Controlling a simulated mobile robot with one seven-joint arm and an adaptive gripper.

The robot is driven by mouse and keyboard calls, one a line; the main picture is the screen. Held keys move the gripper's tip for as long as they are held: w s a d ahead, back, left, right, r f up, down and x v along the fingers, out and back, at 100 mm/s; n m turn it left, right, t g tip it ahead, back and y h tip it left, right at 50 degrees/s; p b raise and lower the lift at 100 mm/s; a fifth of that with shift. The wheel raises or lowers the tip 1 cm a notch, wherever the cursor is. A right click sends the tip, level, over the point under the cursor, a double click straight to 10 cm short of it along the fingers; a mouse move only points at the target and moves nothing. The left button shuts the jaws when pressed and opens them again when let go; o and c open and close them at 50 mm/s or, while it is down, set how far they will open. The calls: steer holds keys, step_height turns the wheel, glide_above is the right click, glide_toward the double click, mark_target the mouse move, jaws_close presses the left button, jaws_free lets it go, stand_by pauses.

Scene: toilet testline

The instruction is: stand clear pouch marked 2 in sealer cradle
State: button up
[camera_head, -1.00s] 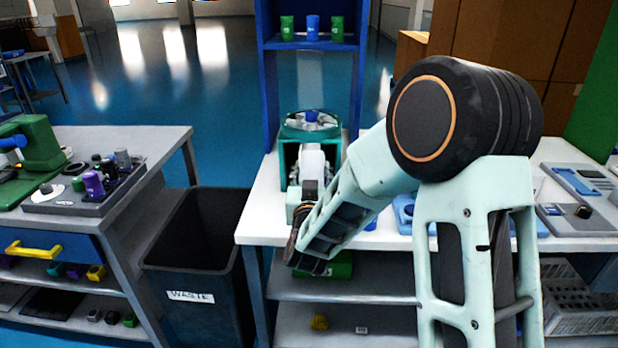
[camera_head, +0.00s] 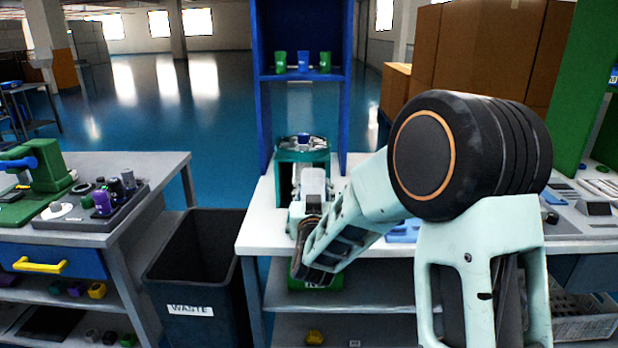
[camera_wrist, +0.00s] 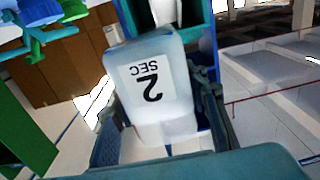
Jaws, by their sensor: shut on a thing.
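The clear pouch (camera_wrist: 158,95) has a white label reading "2 SEC", which appears upside down in the wrist view. My gripper (camera_wrist: 160,125) is shut on the pouch, with dark fingers at its two sides. In the head view the pale pouch (camera_head: 313,181) shows beyond my wrist, in front of a teal-framed machine (camera_head: 288,157) on the white bench. My forearm hides the fingers there. I cannot tell whether the pouch touches the machine or which part of it is the cradle.
A black waste bin (camera_head: 205,265) stands left of the white bench (camera_head: 262,228). A grey bench (camera_head: 168,170) with a tray of small parts is further left. A blue shelf frame (camera_head: 349,95) with several cups rises behind the machine. Blue items lie right of my forearm.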

steer(key=s+d+f, duration=0.3)
steer(key=s+d, duration=0.1)
steer(key=d, duration=0.2)
steer(key=s+d+f, duration=0.3)
steer(key=d, duration=0.3)
step_height(320, 180, up, 23)
steer(key=p, duration=2.3)
steer(key=shift+s, duration=0.2)
steer(key=w+a+f+b, duration=0.2)
steer(key=a+f+b, duration=0.1)
steer(key=f+b, duration=0.2)
steer(key=w+a+f+b, duration=0.2)
steer(key=a+f+b, duration=0.2)
steer(key=b, duration=0.5)
steer(key=w+a+f+b, duration=0.3)
steer(key=a+f+b, duration=0.1)
steer(key=f+b, duration=0.3)
steer(key=shift+w+a+f+b, duration=0.1)
steer(key=shift+a+f+b, duration=0.15)
steer(key=shift+b, duration=0.35)
steer(key=shift+w+a+f+b, duration=0.1)
steer(key=shift+a+f+b, duration=0.1)
steer(key=shift+a+b, duration=0.25)
steer(key=shift+a, duration=0.1)
